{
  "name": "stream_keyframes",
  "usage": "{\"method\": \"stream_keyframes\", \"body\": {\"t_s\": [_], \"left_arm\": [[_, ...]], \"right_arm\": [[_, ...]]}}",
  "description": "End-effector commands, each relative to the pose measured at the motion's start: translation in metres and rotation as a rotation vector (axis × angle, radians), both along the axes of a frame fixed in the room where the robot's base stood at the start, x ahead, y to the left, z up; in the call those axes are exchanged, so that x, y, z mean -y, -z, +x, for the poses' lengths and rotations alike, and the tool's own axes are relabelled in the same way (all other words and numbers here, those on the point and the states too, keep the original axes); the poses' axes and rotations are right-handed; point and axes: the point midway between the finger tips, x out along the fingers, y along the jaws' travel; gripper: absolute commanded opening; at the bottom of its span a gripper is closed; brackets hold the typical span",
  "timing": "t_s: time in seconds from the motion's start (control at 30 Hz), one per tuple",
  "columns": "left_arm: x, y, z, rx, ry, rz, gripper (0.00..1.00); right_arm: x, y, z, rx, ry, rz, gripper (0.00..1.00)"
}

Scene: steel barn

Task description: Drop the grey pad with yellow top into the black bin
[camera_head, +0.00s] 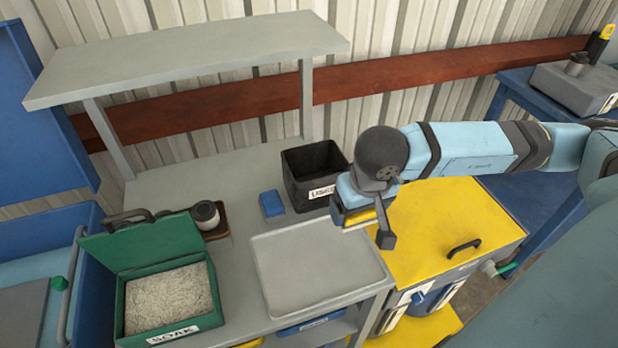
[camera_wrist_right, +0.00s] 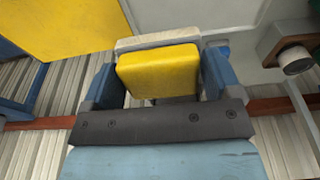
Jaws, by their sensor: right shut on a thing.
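The grey pad with yellow top (camera_wrist_right: 158,72) is between the two blue fingers of my right gripper (camera_wrist_right: 158,82) in the right wrist view. The gripper is shut on it. In the head view my right gripper (camera_head: 362,212) is just right of the black bin and slightly nearer, with a pale and yellow edge of the pad (camera_head: 357,218) showing under it. The open black bin (camera_head: 297,195) stands on the grey bench with a white label on its front. My arm is close to its right side. The bin's floor looks dark. My left gripper is not in view.
A blue block (camera_head: 271,204) lies left of the bin. A grey tray (camera_head: 318,290) lies in front of it. An open green box (camera_head: 122,300) with pale filling is at left. A grey shelf (camera_head: 190,58) overhangs the bench. A yellow-topped cabinet (camera_head: 440,215) is at right.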

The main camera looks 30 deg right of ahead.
Motion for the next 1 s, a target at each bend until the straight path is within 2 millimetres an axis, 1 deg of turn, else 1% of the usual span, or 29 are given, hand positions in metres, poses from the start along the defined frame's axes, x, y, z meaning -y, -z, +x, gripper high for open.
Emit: {"method": "stream_keyframes", "body": {"t_s": [0.1,0.13,0.33,0.57,0.73,0.77,0.8,0.9,1.0], "left_arm": [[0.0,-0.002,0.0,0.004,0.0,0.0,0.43],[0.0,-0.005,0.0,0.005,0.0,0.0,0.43],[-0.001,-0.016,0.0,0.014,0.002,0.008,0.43],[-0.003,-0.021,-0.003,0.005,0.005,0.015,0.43],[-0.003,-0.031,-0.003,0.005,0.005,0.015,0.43],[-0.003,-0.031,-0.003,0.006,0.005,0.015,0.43],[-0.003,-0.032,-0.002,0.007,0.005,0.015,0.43],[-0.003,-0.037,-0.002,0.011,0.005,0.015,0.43],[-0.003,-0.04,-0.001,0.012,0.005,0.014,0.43]], "right_arm": [[0.004,0.008,0.018,0.111,-0.001,-0.026,0.62],[0.006,0.006,0.026,0.12,0.002,-0.029,0.62],[0.018,0.004,0.076,0.113,0.003,-0.027,0.62],[0.031,0.004,0.135,0.112,0.002,-0.026,0.62],[0.041,0.004,0.177,0.111,0.002,-0.024,0.62],[0.042,0.013,0.179,0.107,0.001,-0.025,0.62],[0.042,0.026,0.18,0.103,0.002,-0.025,0.62],[0.044,0.049,0.186,0.105,-0.001,-0.024,0.62],[0.046,0.068,0.192,0.107,0.0,-0.025,0.62]]}}
